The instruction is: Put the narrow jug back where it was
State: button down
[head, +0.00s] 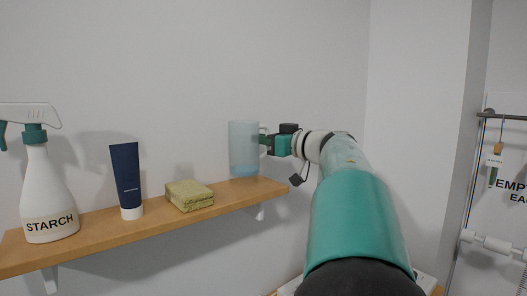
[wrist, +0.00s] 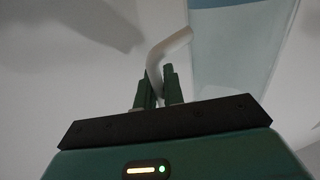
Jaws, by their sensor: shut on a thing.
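The narrow jug (head: 243,148) is pale translucent blue and upright at the right end of the wooden shelf (head: 150,226). Its base is at the shelf top; I cannot tell whether it touches. My gripper (head: 266,143) is to the right of the jug and shut on its handle. In the wrist view the fingers (wrist: 158,88) close around the pale handle (wrist: 170,47), and part of the jug body (wrist: 232,50) shows at the upper right.
On the shelf stand a starch spray bottle (head: 47,190), a dark blue tube (head: 127,180) and a folded green cloth (head: 189,195). The shelf is bare between the cloth and the jug.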

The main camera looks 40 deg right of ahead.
jog(key=shift+f, duration=1.6)
jog(key=c, duration=1.5)
grip_release()
jog(key=shift+r, duration=0.2)
jog(key=s+d, duration=0.1)
jog(key=s, duration=1.1)
jog(key=shift+f, duration=0.1)
